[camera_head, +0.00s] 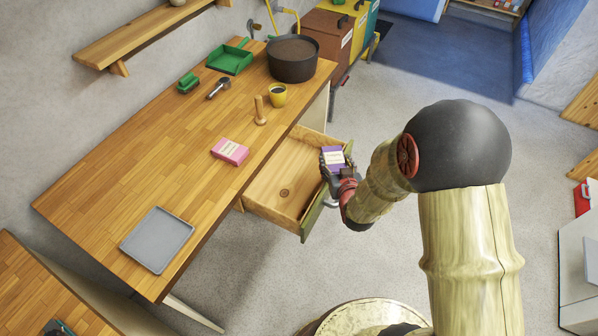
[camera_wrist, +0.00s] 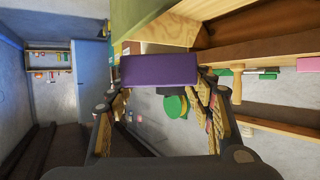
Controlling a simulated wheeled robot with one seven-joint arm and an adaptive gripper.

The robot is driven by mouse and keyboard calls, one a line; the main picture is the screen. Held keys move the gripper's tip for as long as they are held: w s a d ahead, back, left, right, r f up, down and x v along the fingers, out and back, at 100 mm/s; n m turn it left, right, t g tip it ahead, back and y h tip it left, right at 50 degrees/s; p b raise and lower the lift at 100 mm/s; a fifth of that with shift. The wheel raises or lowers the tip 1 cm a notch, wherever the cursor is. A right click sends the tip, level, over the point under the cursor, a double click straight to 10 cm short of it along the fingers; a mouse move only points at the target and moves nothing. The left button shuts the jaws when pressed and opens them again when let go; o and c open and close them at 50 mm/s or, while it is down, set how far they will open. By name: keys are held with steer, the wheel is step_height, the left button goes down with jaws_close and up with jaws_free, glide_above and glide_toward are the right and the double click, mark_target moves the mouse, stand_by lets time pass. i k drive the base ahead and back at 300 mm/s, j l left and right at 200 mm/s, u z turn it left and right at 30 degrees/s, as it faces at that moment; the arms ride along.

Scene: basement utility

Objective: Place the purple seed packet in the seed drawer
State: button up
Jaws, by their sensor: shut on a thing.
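The purple seed packet (camera_head: 334,157) is held in my gripper (camera_head: 336,170), at the right edge of the open seed drawer. In the wrist view the purple packet (camera_wrist: 158,69) spans the space between the two fingers of my gripper (camera_wrist: 160,90), which are shut on it. The seed drawer (camera_head: 283,177) is pulled out from under the wooden workbench (camera_head: 150,170). Its inside is bare wood with nothing seen in it. Its green front (camera_head: 313,217) faces right and down, partly hidden by my gripper. The drawer's height below the packet is hard to judge.
On the workbench are a pink packet (camera_head: 230,151), a grey tray (camera_head: 157,240), a wooden dibber (camera_head: 260,112), a yellow mug (camera_head: 278,95), a dark pot (camera_head: 293,59) and a green dustpan (camera_head: 230,60). The floor right of the drawer is clear.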

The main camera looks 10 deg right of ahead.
mark_target(294, 186)
steer(key=j+z, duration=0.15)
steer(key=z, duration=0.25)
steer(key=j+z, duration=0.15)
steer(key=z, duration=0.25)
steer(key=k+j+z, duration=0.1)
steer(key=z, duration=0.25)
steer(key=j+z, duration=0.15)
steer(key=z, duration=0.25)
steer(key=k+j, duration=0.55)
steer(key=j+z, duration=0.05)
